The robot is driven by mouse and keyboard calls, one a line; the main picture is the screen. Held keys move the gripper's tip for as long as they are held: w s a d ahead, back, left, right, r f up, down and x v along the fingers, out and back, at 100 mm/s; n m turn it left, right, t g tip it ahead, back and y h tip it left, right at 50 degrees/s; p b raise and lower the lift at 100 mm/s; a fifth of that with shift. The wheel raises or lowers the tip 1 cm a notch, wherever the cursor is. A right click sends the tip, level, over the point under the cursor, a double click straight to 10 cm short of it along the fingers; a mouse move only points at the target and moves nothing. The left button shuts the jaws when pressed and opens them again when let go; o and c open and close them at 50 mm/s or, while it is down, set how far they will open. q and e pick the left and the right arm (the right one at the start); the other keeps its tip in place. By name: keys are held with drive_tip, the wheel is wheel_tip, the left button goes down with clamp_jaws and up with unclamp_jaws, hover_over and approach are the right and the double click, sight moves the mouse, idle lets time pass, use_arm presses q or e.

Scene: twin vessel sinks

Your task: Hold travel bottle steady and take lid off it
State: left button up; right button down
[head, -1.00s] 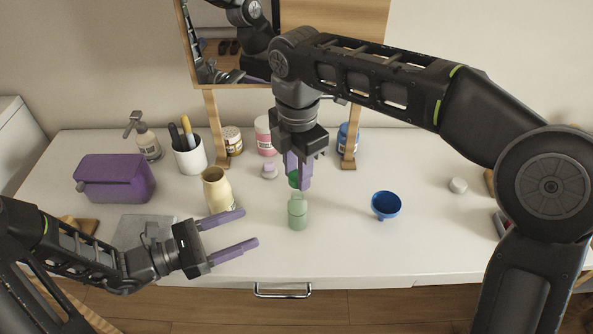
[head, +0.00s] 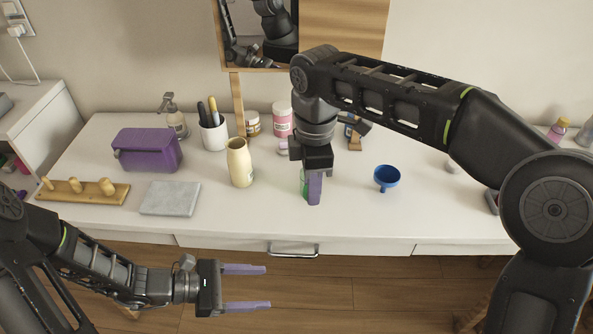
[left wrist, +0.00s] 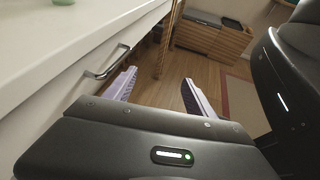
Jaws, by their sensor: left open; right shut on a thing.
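My right gripper (head: 314,198) points down over the counter, shut on the green lid (head: 306,191), of which only an edge shows beside the purple finger. The pale green travel bottle (head: 301,179) stands on the counter behind this gripper and is mostly hidden by it. I cannot tell whether the lid touches the bottle or counter. A pale green base, likely the bottle's (left wrist: 63,2), shows at the top edge of the left wrist view. My left gripper (head: 268,287) is open and empty, out in front of the counter edge; its fingers also show in the left wrist view (left wrist: 158,88).
A cream bottle (head: 240,163) stands left of the right gripper and a blue funnel (head: 387,178) to its right. A purple case (head: 147,150), grey slab (head: 170,198) and wooden peg board (head: 84,191) are further left. A drawer handle (head: 293,252) juts from the front.

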use_arm(q)
drive_tip(key=s+a+f+m+g+y, duration=0.2)
drive_tip(key=s+f+m+y, duration=0.25)
drive_tip(key=f, duration=0.35)
drive_tip(key=s+a+f+m+g+y, duration=0.25)
drive_tip(key=s+f+m+y, duration=0.2)
drive_tip(key=f, duration=0.35)
drive_tip(key=d+f+m+t, duration=0.2)
drive_tip(key=d+f+m, duration=0.1)
drive_tip(key=d+m, duration=0.5)
drive_tip(key=shift+w+m, duration=0.15)
drive_tip(key=shift+m, duration=0.55)
use_arm(e)
drive_tip(key=w+d+f+m, duration=0.3)
drive_tip(key=w+d+m, duration=0.1)
drive_tip(key=d+m, duration=0.5)
drive_tip(key=w+d+f+m, duration=0.3)
drive_tip(key=w+d+m, duration=0.1)
drive_tip(key=d+m, duration=0.6)
drive_tip(key=shift+f+m, duration=0.15)
drive_tip(key=shift+m, duration=0.25)
use_arm(q)
drive_tip(key=shift+f, duration=0.1)
drive_tip(key=shift+c, duration=0.3)
use_arm(e)
drive_tip(key=shift+d, duration=0.1)
